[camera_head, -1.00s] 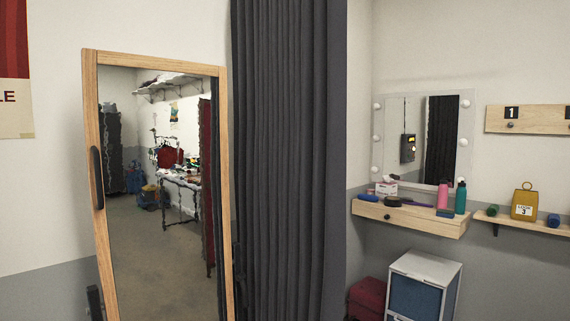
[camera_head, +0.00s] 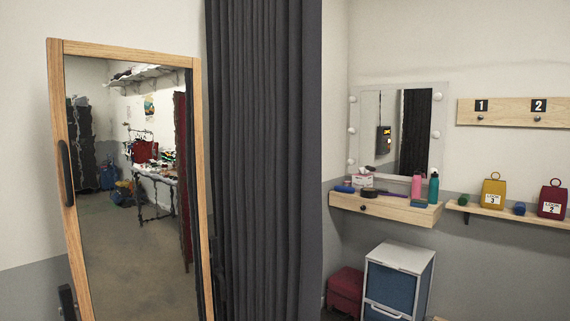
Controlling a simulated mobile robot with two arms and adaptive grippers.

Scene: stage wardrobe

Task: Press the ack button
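No ack button can be made out directly. The vanity mirror (camera_head: 376,132) on the right wall shows the reflection of a small dark wall box (camera_head: 384,140) with a small lit patch; whether it carries the button is too small to tell. Neither of my grippers is in view.
A wood-framed standing mirror (camera_head: 203,180) is at left, beside a dark grey curtain (camera_head: 264,160).

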